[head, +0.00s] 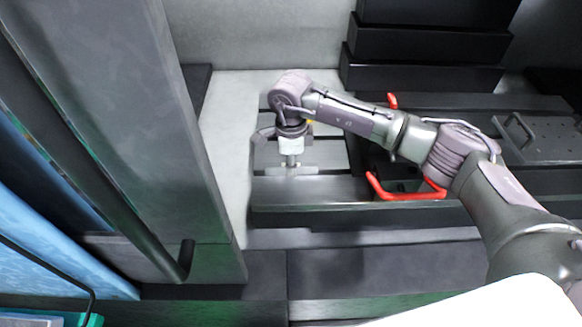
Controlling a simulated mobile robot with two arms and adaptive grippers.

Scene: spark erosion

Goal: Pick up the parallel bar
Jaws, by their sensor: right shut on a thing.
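The parallel bar (307,171) is a short, light grey metal bar lying level at the lower end of my right gripper, over the dark slotted table (330,190). My right gripper (290,163) points down and is shut on the bar near its middle. I cannot tell whether the bar touches the table or hangs just above it. My left gripper is not in view.
A red handle (408,194) stands at the table's front, right of the gripper, and another red piece (393,101) is behind my arm. A tall grey door panel (120,110) is close on the left. Dark stepped blocks (425,45) stand at the back.

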